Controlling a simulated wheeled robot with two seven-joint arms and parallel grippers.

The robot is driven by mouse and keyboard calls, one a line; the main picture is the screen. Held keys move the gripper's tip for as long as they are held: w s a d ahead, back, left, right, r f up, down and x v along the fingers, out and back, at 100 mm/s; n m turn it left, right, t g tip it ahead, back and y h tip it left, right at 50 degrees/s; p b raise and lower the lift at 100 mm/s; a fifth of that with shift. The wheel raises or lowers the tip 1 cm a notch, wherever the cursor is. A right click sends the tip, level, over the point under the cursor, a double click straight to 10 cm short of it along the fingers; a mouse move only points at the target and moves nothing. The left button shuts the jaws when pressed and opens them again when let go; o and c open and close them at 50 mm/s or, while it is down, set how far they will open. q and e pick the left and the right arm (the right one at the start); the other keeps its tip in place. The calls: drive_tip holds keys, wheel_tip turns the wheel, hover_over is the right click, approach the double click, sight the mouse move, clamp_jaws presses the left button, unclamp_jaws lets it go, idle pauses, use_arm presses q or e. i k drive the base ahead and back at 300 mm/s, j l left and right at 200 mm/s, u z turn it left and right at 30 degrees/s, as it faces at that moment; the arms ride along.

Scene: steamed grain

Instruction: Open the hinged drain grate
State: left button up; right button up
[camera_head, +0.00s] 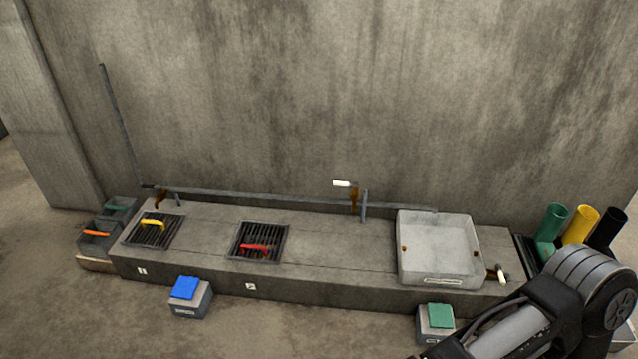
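Two dark barred drain grates lie in a long concrete ledge. The left grate (146,236) has a yellow handle (152,224) on top and a small white mark on the ledge front below it. The other grate (273,234), farther right, has a red handle (256,248) and a similar mark below. Both grates look flat and closed. I cannot tell which one is hinged. My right arm comes in at the lower right, but its gripper is out of view. My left gripper is not in view.
A pale square basin (439,239) sits on the ledge's right part. A pipe (265,199) runs along the wall behind. Boxes with a blue lid (184,288) and a green lid (440,316) stand on the floor in front. Coloured tubes (579,227) stand at far right.

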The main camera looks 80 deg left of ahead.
sight(243, 246)
drive_tip(key=u, duration=4.2)
